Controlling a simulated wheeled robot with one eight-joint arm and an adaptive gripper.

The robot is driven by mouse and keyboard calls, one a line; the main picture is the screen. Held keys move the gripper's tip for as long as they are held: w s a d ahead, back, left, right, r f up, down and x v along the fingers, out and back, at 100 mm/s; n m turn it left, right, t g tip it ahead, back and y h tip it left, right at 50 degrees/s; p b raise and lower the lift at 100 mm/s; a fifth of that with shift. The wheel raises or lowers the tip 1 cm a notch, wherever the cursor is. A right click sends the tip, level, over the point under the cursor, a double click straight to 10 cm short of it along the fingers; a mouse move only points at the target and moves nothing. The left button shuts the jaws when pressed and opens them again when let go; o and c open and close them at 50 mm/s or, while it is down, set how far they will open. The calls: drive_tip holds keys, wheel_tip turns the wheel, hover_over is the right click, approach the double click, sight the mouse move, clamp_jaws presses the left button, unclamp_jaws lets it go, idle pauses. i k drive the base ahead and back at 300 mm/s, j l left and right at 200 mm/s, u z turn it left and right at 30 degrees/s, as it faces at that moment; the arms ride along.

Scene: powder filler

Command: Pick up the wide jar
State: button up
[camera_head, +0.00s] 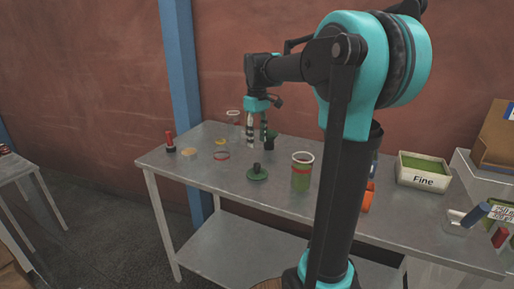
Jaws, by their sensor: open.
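Two jars stand on the metal table (215,172). One (301,178) has green contents, a white rim and a red band, and stands right of my gripper, nearer the camera. The other (234,130) is clear with a pale rim and an orange band, and stands just left of my gripper, farther back. I cannot tell for sure which is the wide jar. My gripper (257,144) points down, open, with its fingers low over the back of the table. A dark green object (271,140) shows beside the right finger; whether they touch is unclear.
A green disc with a dark knob (257,174) lies in front of my gripper. A box marked "Fine" (423,170) stands right. My arm hides part of the table.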

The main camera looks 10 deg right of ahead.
sight(302, 166)
drive_tip(key=z, duration=1.05)
drive_tip(key=k+j, duration=0.2)
drive_tip(key=j, duration=0.2)
drive_tip(key=k+j, duration=0.45)
drive_tip(key=j, duration=0.3)
